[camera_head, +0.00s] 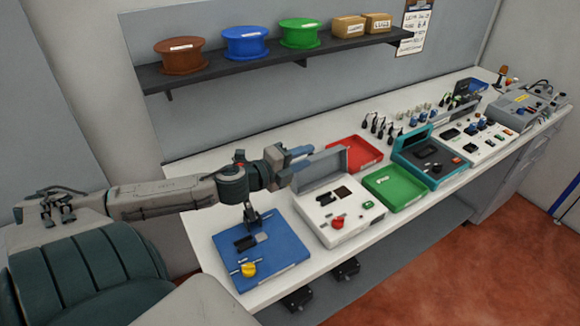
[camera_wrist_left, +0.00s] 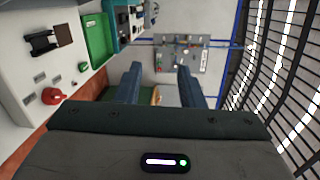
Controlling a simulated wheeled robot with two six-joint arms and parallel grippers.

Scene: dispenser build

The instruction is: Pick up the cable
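Several short black cable-like pieces (camera_head: 381,128) stand at the back of the bench, to the right of the red tray and apart from my gripper. They are small, and I cannot tell which of them is the cable. My right gripper is not in view.
On the bench are a blue base plate (camera_head: 283,263), a white box with a red knob (camera_head: 350,213), a red tray (camera_head: 366,151), a green tray (camera_head: 392,199) and a teal case (camera_head: 405,167). A dark shelf (camera_head: 250,76) with spools hangs above.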

